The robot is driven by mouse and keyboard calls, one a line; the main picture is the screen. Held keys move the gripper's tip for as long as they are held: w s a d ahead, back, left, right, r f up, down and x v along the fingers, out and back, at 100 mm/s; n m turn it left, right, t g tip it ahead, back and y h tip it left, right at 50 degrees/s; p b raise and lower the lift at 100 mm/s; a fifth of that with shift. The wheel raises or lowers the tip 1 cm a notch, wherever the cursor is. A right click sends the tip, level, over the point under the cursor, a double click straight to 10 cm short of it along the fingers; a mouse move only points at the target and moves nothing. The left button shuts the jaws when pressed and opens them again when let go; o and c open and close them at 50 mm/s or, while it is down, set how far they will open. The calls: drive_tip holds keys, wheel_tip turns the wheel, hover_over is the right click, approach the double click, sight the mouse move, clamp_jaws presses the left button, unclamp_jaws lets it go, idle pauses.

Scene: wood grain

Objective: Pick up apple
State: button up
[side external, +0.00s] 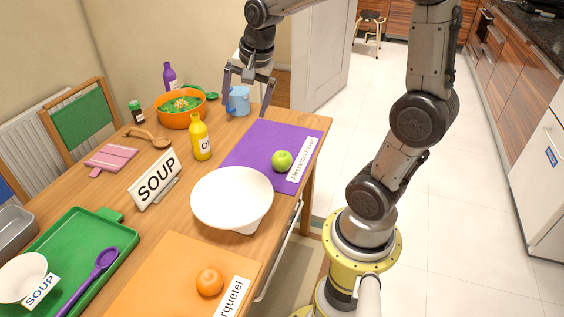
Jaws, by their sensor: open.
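A green apple (282,160) sits on the purple placemat (258,146) near the table's right edge, beside a white name card. My gripper (246,112) is open and empty, with its fingers pointing down. In the picture it is above and left of the apple, over the far end of the table. Its fingers appear on either side of a light blue mug (239,100). I cannot tell from this view how high the fingertips are above the table or whether they touch the mug.
A white bowl (232,197) stands in front of the placemat. A yellow bottle (200,137), an orange pot (181,119) and a SOUP sign (156,181) stand to the left. An orange fruit (209,282) lies on the orange mat (170,283). The placemat around the apple is mostly clear.

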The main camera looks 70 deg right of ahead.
drive_tip(key=w+d+f+m+g, duration=0.1)
drive_tip(key=d+f+m+g, duration=0.1)
drive_tip(key=d+f+m, duration=0.4)
drive_tip(key=g+y, duration=0.1)
drive_tip(key=g, duration=0.1)
approach(281, 155)
drive_tip(key=f, duration=1.2)
drive_tip(key=shift+s+d+f, duration=0.2)
drive_tip(key=shift+f, duration=0.1)
drive_tip(key=c, duration=1.3)
